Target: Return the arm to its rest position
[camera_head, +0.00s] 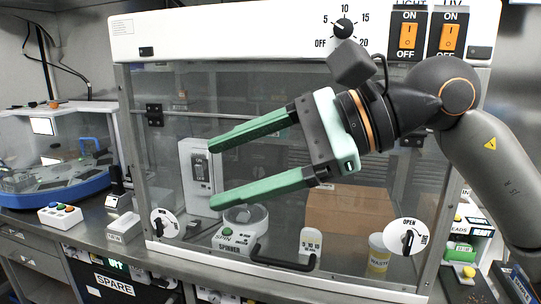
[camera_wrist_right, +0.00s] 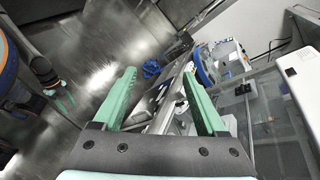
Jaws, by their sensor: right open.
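My right gripper (camera_head: 210,175) is raised in front of the glass-fronted cabinet (camera_head: 345,120), its green fingers pointing left in the head view. The fingers are spread wide with nothing between them. In the right wrist view my right gripper (camera_wrist_right: 160,90) also shows two parted green fingers and no held object. My right arm comes in from the right side of the head view and crosses the cabinet's upper right part. My left gripper does not show in the head view.
The cabinet has a dial (camera_head: 343,28) and two orange switches (camera_head: 408,36) on top. Behind its glass are a cardboard box (camera_head: 348,208) and a waste container (camera_head: 379,254). A blue-based machine (camera_head: 60,190) and a button box (camera_head: 60,214) stand on the bench at left.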

